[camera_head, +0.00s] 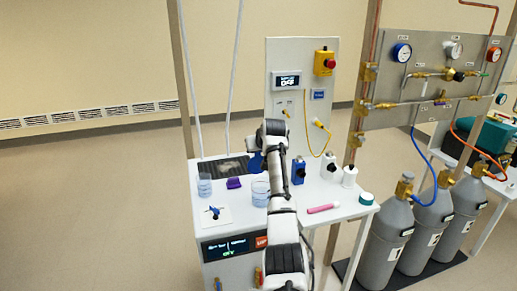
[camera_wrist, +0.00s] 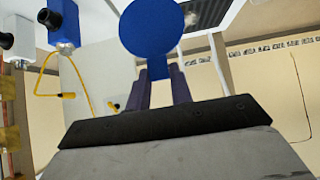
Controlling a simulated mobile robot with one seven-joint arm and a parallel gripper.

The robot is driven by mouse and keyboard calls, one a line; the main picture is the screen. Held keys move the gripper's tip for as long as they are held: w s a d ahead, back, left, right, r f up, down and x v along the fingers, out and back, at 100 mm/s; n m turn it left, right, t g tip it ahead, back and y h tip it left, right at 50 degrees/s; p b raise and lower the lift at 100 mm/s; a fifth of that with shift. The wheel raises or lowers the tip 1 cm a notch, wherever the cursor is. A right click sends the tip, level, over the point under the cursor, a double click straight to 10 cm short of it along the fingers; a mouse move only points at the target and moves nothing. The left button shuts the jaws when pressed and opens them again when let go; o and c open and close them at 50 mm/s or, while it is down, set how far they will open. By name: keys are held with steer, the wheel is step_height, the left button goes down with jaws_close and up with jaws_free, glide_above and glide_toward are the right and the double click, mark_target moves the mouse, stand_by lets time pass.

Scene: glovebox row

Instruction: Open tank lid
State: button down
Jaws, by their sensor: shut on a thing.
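My gripper (camera_wrist: 158,78) is shut on a flat blue round piece with a short tab (camera_wrist: 152,26); the tab sits between the dark purple fingers. In the head view the blue piece (camera_head: 254,163) shows just left of my wrist, by the right end of a dark panel (camera_head: 222,168) in the white bench top. The panel also shows in the wrist view (camera_wrist: 206,12), behind the disc. I cannot tell whether the blue piece is joined to the panel or is the tank lid. My fingers are hidden in the head view.
A pink tube (camera_head: 323,208) lies at the front right. Grey gas cylinders (camera_head: 388,235) stand on the floor.

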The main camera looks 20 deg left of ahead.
steer(key=shift+w+a+r, duration=0.2)
steer(key=shift+w+r, duration=0.15)
steer(key=shift+g, duration=0.3)
steer(key=c, duration=1.3)
jaws_free()
steer(key=shift+o, duration=0.3)
steer(key=shift+f, duration=0.2)
steer(key=b+v, duration=0.5)
steer(key=v, duration=0.9)
steer(key=shift+a, duration=0.25)
